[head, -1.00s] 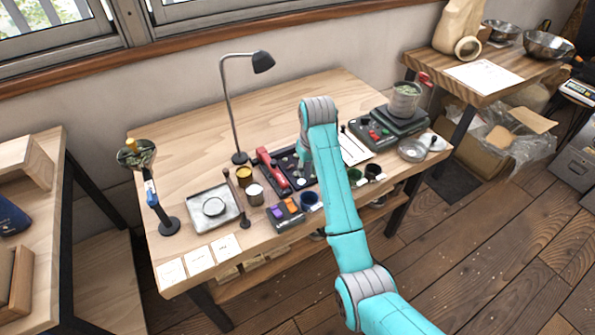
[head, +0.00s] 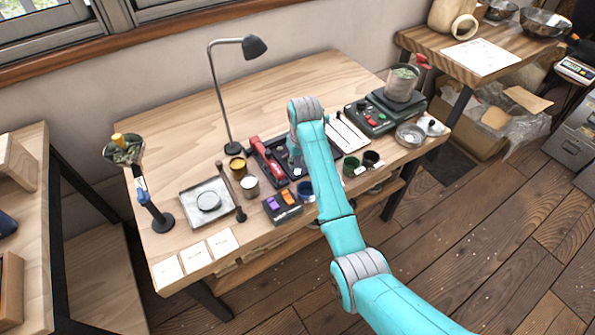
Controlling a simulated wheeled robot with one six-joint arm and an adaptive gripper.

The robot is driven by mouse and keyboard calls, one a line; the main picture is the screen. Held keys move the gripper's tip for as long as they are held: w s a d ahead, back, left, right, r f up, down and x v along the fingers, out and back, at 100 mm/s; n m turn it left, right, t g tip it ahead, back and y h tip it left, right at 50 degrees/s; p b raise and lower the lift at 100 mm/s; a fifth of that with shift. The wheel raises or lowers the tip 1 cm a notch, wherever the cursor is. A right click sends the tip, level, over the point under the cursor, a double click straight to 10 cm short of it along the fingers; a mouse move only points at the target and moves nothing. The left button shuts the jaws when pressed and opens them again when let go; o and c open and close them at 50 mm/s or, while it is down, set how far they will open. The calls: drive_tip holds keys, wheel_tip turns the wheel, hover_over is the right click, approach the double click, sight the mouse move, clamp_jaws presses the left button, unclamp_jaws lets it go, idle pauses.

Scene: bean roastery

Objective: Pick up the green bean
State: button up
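I cannot make out a single green bean. Greenish beans show in a clear beaker (head: 404,84) on the scale at the right of the workbench, and greenish matter shows in the dish (head: 124,152) on the stand at the left. A black tray (head: 270,172) lies mid-bench, partly hidden by my arm. My gripper (head: 296,161) points down over this tray, mostly hidden behind my forearm. Its fingers are too small and covered to show whether they are open or hold anything.
A lamp (head: 231,100) stands behind the tray. A red-handled tool (head: 267,160) lies in the tray's left part. Small cups (head: 351,166), a metal plate (head: 207,203) and a metal bowl (head: 409,134) stand around. The bench's back (head: 180,130) is clear.

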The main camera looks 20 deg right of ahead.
sight(298, 170)
wheel_tip(298, 170, down, 3)
drive_tip(key=shift+w+f, duration=0.1)
drive_tip(key=shift+w, duration=0.05)
drive_tip(key=c, duration=0.3)
idle(0.4)
